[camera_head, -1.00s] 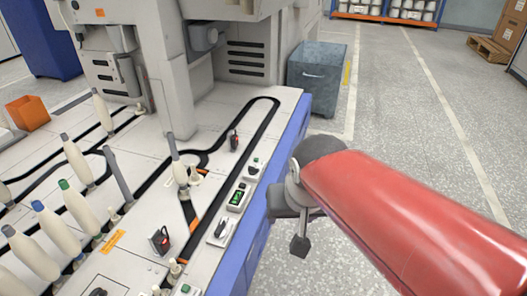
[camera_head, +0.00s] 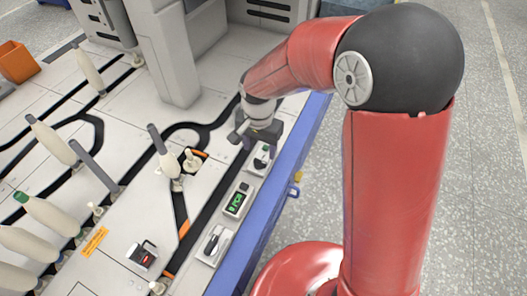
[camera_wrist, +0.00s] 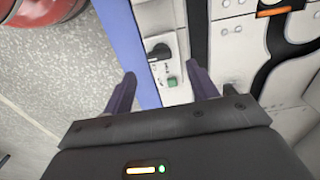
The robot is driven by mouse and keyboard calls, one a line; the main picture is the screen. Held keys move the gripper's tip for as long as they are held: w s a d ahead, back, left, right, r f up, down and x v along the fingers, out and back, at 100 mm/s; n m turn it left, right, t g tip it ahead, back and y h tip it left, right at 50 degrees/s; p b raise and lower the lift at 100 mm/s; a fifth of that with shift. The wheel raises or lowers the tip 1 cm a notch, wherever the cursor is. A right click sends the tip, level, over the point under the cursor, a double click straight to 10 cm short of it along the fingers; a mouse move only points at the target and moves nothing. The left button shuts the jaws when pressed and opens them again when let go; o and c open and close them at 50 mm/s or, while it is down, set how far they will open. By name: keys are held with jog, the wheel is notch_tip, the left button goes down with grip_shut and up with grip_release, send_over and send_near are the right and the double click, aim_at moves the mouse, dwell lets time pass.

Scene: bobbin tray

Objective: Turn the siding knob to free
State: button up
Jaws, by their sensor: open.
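A small white control plate (camera_head: 255,168) on the blue-edged side of the machine carries a black knob, partly under my gripper (camera_head: 256,143). In the wrist view the black knob (camera_wrist: 159,51) and a green button (camera_wrist: 172,82) sit on this plate. My gripper (camera_wrist: 163,88) is open above the plate, with one finger on each side of it and nothing between them. The knob is beyond the fingertips and apart from them. Its label is too small to read, so I cannot tell which setting it points to.
A green-lit display (camera_head: 238,200) and another plate with a black switch (camera_head: 214,244) lie along the same edge. A bobbin on a peg (camera_head: 165,155) stands left of my gripper.

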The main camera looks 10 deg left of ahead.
aim_at(260, 161)
notch_tip(260, 161, down, 6)
jog(key=shift+r+b, duration=0.2)
jog(key=shift+b, duration=0.25)
jog(key=c, duration=1)
